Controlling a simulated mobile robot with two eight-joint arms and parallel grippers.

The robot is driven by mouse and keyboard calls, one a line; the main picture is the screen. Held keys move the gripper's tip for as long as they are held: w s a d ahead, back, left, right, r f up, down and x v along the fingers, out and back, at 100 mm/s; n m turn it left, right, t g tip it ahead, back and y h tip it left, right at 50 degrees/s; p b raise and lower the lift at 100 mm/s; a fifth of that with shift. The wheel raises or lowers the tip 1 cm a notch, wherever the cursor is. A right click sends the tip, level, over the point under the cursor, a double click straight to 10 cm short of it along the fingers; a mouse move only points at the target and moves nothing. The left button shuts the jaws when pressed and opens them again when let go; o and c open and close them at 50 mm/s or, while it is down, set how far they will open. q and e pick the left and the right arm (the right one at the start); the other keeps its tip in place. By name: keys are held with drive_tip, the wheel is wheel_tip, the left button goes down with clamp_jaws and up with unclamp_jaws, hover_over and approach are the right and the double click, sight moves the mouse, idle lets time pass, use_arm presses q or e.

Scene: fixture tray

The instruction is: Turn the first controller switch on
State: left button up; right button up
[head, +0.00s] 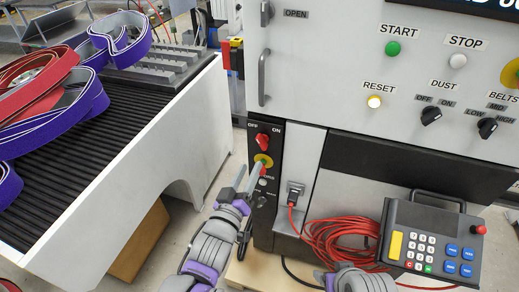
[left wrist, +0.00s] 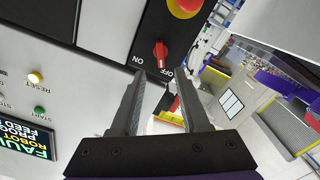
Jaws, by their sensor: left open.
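The controller switch is a red rotary knob (head: 263,142) on a black panel, under the labels OFF and ON. It also shows in the left wrist view (left wrist: 160,50), beyond my fingertips and apart from them. I cannot tell for sure which label it points to. My left gripper (head: 250,168) is open and empty, just below the knob in the head view and in front of the panel. In the left wrist view its two fingers (left wrist: 160,85) reach toward the panel with a gap between them.
A red stop button on a yellow ring (head: 263,160) sits directly below the knob, close to my left fingers. A plug and coiled red cable (head: 340,240) and a keypad pendant (head: 432,238) are at the right. A conveyor (head: 130,150) with belts stands at the left.

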sight(261, 145)
use_arm(q)
drive_tip(key=x, duration=0.9)
drive_tip(key=shift+w+d+f, duration=0.1)
drive_tip(key=shift+w, duration=0.25)
clamp_jaws()
